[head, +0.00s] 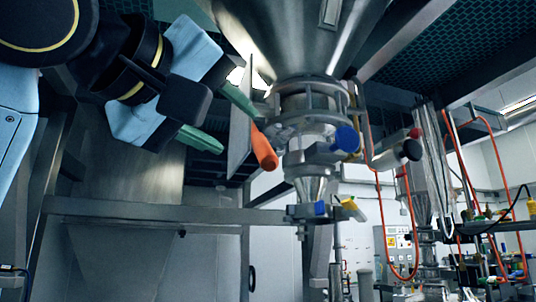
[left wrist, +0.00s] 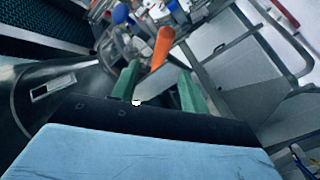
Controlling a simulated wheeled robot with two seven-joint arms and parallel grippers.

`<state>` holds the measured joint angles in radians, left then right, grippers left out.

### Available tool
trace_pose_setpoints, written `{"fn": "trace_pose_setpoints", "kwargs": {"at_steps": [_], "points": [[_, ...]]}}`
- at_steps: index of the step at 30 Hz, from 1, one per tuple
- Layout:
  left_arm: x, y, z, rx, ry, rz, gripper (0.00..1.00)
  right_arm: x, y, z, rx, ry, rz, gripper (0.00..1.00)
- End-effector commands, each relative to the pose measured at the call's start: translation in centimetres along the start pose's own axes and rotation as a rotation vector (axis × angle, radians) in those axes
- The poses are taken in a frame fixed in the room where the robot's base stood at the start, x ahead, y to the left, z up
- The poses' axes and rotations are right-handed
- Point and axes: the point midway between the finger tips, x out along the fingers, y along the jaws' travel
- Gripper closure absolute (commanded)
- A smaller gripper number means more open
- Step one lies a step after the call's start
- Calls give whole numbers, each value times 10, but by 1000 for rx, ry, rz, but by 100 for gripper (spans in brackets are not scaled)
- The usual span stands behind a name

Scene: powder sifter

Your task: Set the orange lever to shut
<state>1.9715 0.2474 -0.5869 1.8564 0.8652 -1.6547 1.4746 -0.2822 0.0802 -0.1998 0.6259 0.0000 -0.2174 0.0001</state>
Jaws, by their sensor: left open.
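The orange lever (head: 264,148) hangs below the flange of the steel hopper (head: 300,35), slanting down to the right in the head view. In the left wrist view the orange lever (left wrist: 162,47) stands just beyond the gap between my fingertips. My left gripper (head: 238,132) has two green fingers spread apart, pointing at the lever from the left; nothing is between them. The left wrist view shows the same open gripper (left wrist: 159,68). I cannot see the lever's pivot clearly. My right gripper is not in view.
A blue knob (head: 347,139) and a dark cylindrical end (head: 411,150) sit right of the lever. A smaller valve with a yellow handle (head: 353,209) is below. A steel frame beam (head: 140,210) crosses under my left arm. Orange hoses (head: 381,215) hang at right.

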Motion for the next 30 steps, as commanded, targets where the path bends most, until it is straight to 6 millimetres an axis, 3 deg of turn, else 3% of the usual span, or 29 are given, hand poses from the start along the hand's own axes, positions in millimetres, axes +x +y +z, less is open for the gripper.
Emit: {"fn": "trace_pose_setpoints", "kwargs": {"at_steps": [3, 6, 9, 15, 21, 30], "points": [[25, 0, -1, -1, -4, -5, 55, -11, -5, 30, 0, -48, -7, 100], [48, 0, -2, -1, -3, -4, 55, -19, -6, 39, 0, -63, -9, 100], [69, 0, -2, -1, -2, -4, 55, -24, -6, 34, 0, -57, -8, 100], [101, 0, -1, 0, -1, -2, 55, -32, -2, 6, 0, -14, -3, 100], [115, 0, 0, 0, 0, -2, 55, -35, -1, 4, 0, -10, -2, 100], [116, -1, 0, 1, 0, -1, 56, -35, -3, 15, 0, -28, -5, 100]]}}
